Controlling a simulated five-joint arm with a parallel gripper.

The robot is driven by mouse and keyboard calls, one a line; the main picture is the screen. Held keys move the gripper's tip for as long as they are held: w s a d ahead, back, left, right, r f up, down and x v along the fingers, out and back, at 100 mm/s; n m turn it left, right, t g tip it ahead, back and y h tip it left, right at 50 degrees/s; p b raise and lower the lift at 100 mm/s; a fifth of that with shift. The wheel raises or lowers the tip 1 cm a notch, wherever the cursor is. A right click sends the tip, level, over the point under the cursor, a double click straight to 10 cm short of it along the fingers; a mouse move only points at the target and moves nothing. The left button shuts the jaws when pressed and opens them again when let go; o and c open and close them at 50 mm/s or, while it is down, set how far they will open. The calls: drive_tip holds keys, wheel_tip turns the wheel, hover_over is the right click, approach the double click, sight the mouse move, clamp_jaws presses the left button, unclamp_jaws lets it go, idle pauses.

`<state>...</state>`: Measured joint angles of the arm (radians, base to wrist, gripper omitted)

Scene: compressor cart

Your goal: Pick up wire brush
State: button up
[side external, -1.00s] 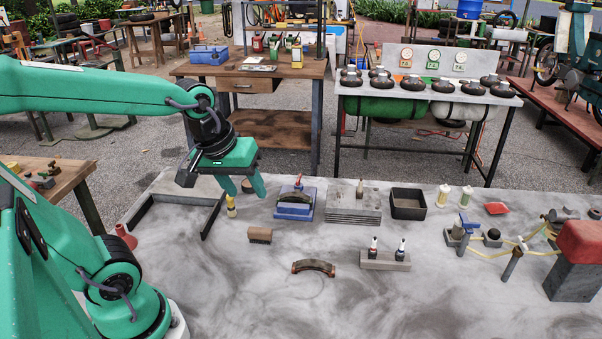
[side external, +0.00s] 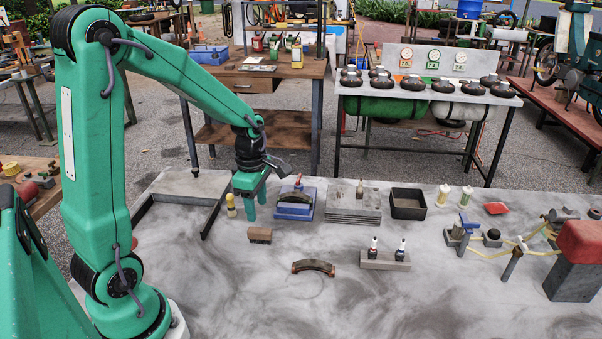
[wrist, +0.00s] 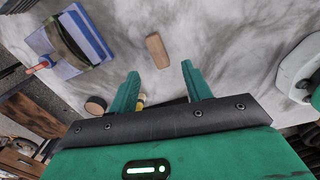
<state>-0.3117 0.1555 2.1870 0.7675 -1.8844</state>
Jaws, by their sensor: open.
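The wire brush (side external: 260,235) is a small block with a wooden back and darker underside, lying on the grey bench top. In the wrist view its tan back (wrist: 157,50) shows beyond the fingertips, roughly centred between them. My gripper (side external: 256,207) points down over the bench, just behind the brush in the side view, with its fingertips apart from it. In the wrist view both fingers of my gripper (wrist: 160,75) are spread with nothing between the tips.
A blue fixture (side external: 295,211) stands close to the right of my gripper. A curved brown piece (side external: 314,267) lies in front right. The bench left of it is clear.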

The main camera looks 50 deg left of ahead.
sight(259, 229)
drive_tip(key=shift+w+a+f+n, duration=0.15)
drive_tip(key=shift+a+f+n, duration=0.3)
drive_tip(key=shift+f+n, duration=0.45)
drive_tip(key=shift+f, duration=1.25)
drive_tip(key=shift+f, duration=0.15)
drive_tip(key=shift+d+f, duration=0.2)
drive_tip(key=shift+f, duration=2.25)
clamp_jaws()
